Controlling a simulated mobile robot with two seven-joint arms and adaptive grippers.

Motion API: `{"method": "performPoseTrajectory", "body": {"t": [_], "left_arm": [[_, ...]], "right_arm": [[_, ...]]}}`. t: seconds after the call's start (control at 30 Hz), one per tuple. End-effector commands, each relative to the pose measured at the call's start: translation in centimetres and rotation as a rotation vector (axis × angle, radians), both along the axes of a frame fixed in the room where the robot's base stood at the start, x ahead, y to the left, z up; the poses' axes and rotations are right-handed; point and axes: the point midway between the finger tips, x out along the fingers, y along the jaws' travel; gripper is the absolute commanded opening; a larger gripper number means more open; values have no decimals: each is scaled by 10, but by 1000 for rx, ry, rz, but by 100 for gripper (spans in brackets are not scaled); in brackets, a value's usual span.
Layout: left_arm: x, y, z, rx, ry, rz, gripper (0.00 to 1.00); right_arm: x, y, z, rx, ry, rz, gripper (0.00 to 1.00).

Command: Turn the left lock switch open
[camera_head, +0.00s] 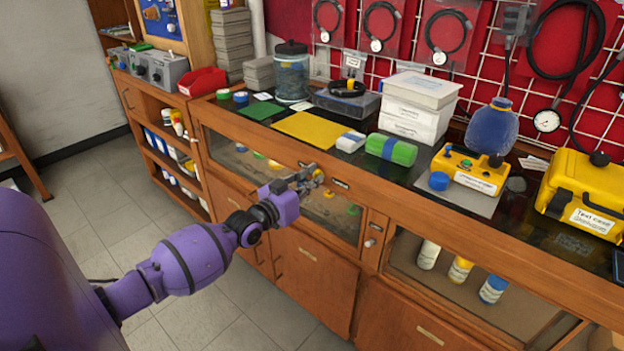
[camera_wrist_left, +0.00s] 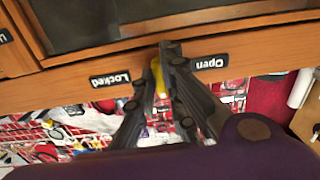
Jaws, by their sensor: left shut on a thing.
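My left gripper (camera_head: 312,176) is at the wooden front rail of the cabinet, below the counter edge. In the left wrist view, which is upside down, its fingers (camera_wrist_left: 164,60) are closed around a narrow yellow piece, seemingly the left lock switch (camera_wrist_left: 157,78). The fingers hide most of the switch, so its exact angle cannot be told. It lies between a black "Locked" label (camera_wrist_left: 110,79) and a black "Open" label (camera_wrist_left: 206,63). In the head view the gripper covers the switch. My right gripper is not in view.
The counter above holds a yellow mat (camera_head: 312,128), a green roll (camera_head: 391,149), a yellow control box (camera_head: 468,171) and a yellow test case (camera_head: 583,195). A glazed compartment (camera_head: 325,210) lies below the rail. The tiled floor (camera_head: 120,240) in front is clear.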

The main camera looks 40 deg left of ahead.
Motion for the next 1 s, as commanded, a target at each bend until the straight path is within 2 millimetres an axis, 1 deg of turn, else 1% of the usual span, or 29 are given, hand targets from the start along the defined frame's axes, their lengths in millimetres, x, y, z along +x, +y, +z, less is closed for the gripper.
{"method": "performPoseTrajectory", "body": {"t": [0.3,0.6,0.8,1.0], "left_arm": [[0,-1,-1,-299,24,0,0],[0,-1,-1,-548,45,0,0],[0,-1,-1,-666,54,0,0],[0,-1,-1,-737,60,0,0]], "right_arm": [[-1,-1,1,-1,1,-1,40],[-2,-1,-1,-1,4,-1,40],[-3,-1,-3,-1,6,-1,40],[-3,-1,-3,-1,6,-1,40]]}}
